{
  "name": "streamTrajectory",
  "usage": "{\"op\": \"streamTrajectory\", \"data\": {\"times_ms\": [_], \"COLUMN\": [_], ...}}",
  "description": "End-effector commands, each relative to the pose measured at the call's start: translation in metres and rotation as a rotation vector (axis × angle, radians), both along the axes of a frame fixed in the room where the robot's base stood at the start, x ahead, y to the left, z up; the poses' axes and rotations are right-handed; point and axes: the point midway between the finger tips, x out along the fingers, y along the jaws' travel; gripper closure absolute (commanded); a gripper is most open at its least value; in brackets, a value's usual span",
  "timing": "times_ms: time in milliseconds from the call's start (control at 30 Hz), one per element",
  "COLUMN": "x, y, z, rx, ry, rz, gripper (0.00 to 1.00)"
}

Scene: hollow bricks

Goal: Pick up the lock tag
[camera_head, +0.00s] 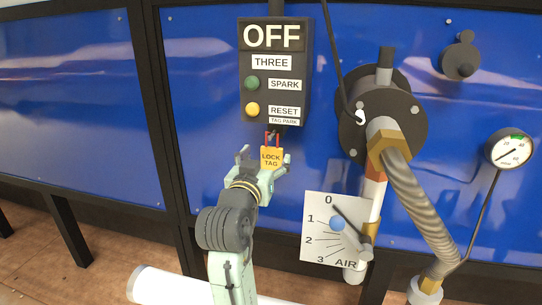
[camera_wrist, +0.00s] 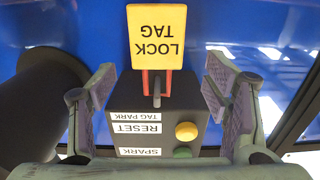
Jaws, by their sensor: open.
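The yellow lock tag (camera_head: 271,158) hangs by its red shackle from a peg under the control box, below the "TAG PARK" label. It also shows upside down at the top of the wrist view (camera_wrist: 157,37), its red shackle looped on a grey hook. My gripper (camera_head: 263,160) is open just below and in front of the tag. In the wrist view the fingers (camera_wrist: 160,80) stand wide apart, one on each side of the shackle and box, with a gap on both sides. I see no finger touching the tag.
The dark control box (camera_head: 275,70) carries an OFF sign, a green button (camera_head: 252,83) and a yellow button (camera_head: 252,109). To the right are a black flange (camera_head: 382,110) with a ribbed hose (camera_head: 415,200), an AIR dial plate (camera_head: 336,225) and a gauge (camera_head: 509,149). Blue panels stand behind.

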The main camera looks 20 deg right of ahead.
Motion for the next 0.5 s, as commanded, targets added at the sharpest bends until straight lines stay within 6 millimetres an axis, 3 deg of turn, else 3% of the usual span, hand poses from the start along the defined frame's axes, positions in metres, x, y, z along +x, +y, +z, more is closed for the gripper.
{"op": "streamTrajectory", "data": {"times_ms": [300,500], "x": [0.033,0.038], "y": [-0.028,-0.031], "z": [-0.007,-0.009], "rx": [0.001,0.001], "ry": [0.003,0.002], "rz": [-0.001,0.000], "gripper": [0.30,0.30]}}
